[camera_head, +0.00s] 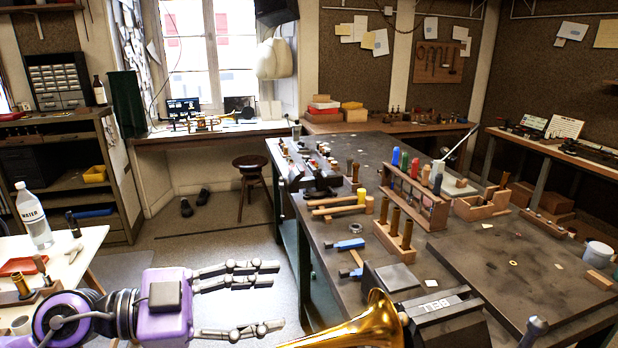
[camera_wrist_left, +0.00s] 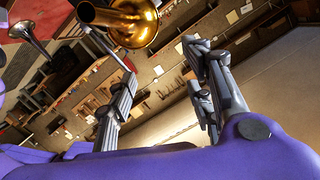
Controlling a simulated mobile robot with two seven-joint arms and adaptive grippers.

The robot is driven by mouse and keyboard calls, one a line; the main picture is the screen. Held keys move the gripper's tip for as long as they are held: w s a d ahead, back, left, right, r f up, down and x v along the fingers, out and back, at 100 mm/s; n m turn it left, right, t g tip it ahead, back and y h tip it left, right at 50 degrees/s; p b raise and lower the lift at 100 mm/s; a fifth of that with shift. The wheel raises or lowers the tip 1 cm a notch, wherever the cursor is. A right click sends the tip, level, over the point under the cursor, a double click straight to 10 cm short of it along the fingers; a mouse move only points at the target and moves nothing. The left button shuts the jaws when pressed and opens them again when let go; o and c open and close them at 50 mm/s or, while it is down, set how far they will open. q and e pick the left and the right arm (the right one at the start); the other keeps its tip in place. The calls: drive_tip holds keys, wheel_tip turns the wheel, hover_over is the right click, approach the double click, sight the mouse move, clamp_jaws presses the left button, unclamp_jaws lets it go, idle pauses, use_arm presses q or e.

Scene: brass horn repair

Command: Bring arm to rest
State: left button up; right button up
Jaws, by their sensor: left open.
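My left gripper (camera_head: 255,300) comes in from the left, low in the head view, above the floor between the white table and the workbench. Its two jointed fingers are spread apart with nothing between them. The fingers also show in the left wrist view (camera_wrist_left: 165,90), open and empty. A brass horn bell (camera_head: 350,326) lies to the right of the fingers at the bottom of the head view, apart from them as far as I can tell. A brass bell also shows at the top of the left wrist view (camera_wrist_left: 133,24). My right gripper is in neither view.
The dark workbench (camera_head: 345,283) carries wooden tool racks (camera_head: 415,200), a mallet and a black block marked BELL (camera_head: 440,303). A white table (camera_head: 85,243) at left holds a water bottle (camera_head: 34,215). A stool (camera_head: 251,175) stands on the open floor behind.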

use_arm(q)
drive_tip(key=w+a+n+t+y, duration=0.1)
drive_tip(key=w+a+n+t, duration=0.4)
drive_tip(key=w+a+t, duration=0.5)
drive_tip(key=s+a+f+n+y, duration=0.1)
drive_tip(key=a+f+n+y, duration=0.2)
drive_tip(key=f, duration=0.4)
drive_tip(key=s+a+f+n+t+y, duration=0.1)
drive_tip(key=f+n+y, duration=0.1)
drive_tip(key=f+y, duration=0.45)
drive_tip(key=s+a+f+n+y, duration=0.1)
drive_tip(key=a+f+n+y, duration=0.2)
drive_tip(key=f, duration=0.6)
drive_tip(key=s+d+f+n+g+y, duration=0.1)
drive_tip(key=s+d+f+n+g, duration=0.1)
drive_tip(key=s+f, duration=0.9)
drive_tip(key=s+d+f+n+g, duration=0.3)
drive_tip(key=s+f+g, duration=0.2)
drive_tip(key=s+f, duration=0.6)
wheel_tip(320, 180, down, 2)
drive_tip(key=shift+s+d+f+n+y, duration=0.2)
drive_tip(key=shift+s+d+n+y, duration=0.05)
drive_tip(key=shift+d+n+y, duration=0.15)
